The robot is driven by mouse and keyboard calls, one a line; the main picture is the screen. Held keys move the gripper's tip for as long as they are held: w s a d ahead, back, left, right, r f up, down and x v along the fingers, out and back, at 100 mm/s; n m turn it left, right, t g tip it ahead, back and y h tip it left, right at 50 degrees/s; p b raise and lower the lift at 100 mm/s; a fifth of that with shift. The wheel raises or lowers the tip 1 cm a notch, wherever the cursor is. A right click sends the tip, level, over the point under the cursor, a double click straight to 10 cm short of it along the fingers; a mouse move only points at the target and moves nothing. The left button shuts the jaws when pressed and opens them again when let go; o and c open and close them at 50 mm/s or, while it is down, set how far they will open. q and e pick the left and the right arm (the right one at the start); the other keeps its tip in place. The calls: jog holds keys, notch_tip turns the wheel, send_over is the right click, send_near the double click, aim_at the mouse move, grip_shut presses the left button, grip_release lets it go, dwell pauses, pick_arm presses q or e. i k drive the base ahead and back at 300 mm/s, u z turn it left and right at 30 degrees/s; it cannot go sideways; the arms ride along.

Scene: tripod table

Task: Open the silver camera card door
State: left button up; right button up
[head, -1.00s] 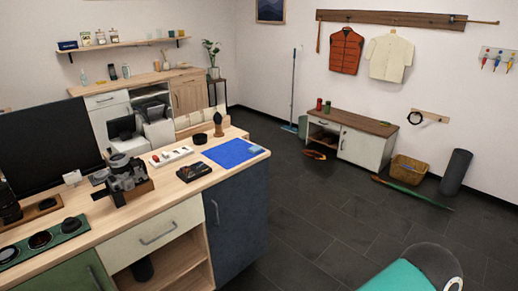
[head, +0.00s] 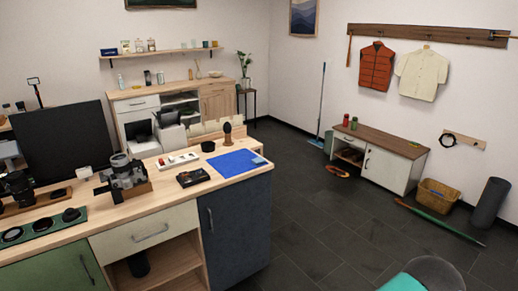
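A silver and dark camera (head: 125,172) stands on a small wooden stand on the wooden counter at the left, in front of a black screen. Its card door is too small to make out. A second, black camera (head: 17,185) stands at the far left edge. Neither of my grippers shows in the head view.
The counter (head: 170,201) also bears a blue mat (head: 235,163), a dark box (head: 193,177), a white strip (head: 178,160) and a green tray (head: 42,227) of round lens parts. A teal and grey seat (head: 425,277) is at lower right. Dark floor (head: 330,235) is open between.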

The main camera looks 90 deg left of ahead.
aim_at(141, 164)
jog(key=i, duration=0.25)
jog(key=u, duration=2.8)
jog(key=i, duration=0.2)
jog(key=u, duration=1)
jog(key=k, duration=0.35)
jog(key=u, duration=0.65)
jog(key=i, duration=1.4)
jog(key=z, duration=0.45)
